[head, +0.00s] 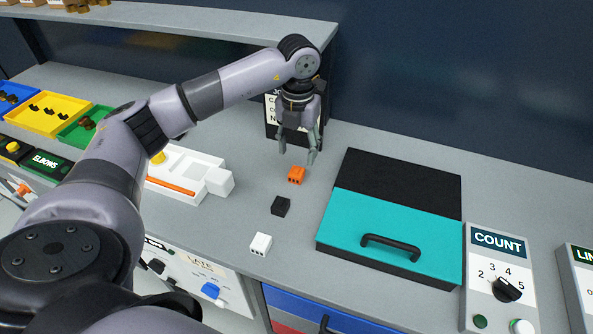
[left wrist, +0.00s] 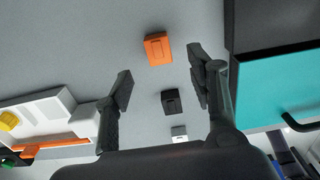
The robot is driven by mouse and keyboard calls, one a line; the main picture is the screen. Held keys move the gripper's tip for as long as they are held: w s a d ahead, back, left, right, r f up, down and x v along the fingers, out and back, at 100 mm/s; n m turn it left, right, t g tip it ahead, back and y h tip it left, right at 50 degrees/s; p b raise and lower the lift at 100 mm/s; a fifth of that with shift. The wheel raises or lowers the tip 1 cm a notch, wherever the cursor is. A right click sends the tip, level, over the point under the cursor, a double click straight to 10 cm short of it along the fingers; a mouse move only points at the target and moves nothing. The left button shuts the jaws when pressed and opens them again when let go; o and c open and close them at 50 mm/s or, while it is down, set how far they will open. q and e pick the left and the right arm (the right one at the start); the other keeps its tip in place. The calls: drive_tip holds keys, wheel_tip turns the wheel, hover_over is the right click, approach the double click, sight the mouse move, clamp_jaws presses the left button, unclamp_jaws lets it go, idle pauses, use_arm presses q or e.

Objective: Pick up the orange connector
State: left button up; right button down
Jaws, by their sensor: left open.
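The orange connector (head: 296,175) is a small block on the grey worktop, in line with a black connector (head: 280,206) and a white connector (head: 260,244). My left gripper (head: 297,158) is open and empty, pointing down, and appears just above and behind the orange connector in the head view. In the left wrist view the orange connector (left wrist: 158,48) lies beyond the spread fingers (left wrist: 160,88), apart from both. The black connector (left wrist: 171,101) and white connector (left wrist: 179,133) show there too. My right gripper is in neither view.
A box with a teal lid and black handle (head: 372,235) stands right of the connectors. A white fixture (head: 187,172) with an orange strip is to the left. A COUNT dial box (head: 498,280) is at the right. A shelf (head: 200,20) overhangs the back left.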

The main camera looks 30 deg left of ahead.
sight(297, 170)
use_arm(q)
wheel_tip(297, 170, down, 2)
drive_tip(key=shift+f, duration=0.25)
wheel_tip(297, 170, down, 4)
drive_tip(key=shift+s+a+f+p, duration=0.1)
drive_tip(key=shift+p, duration=1.1)
drive_tip(key=shift+f, duration=0.5)
drive_tip(key=c, duration=0.9)
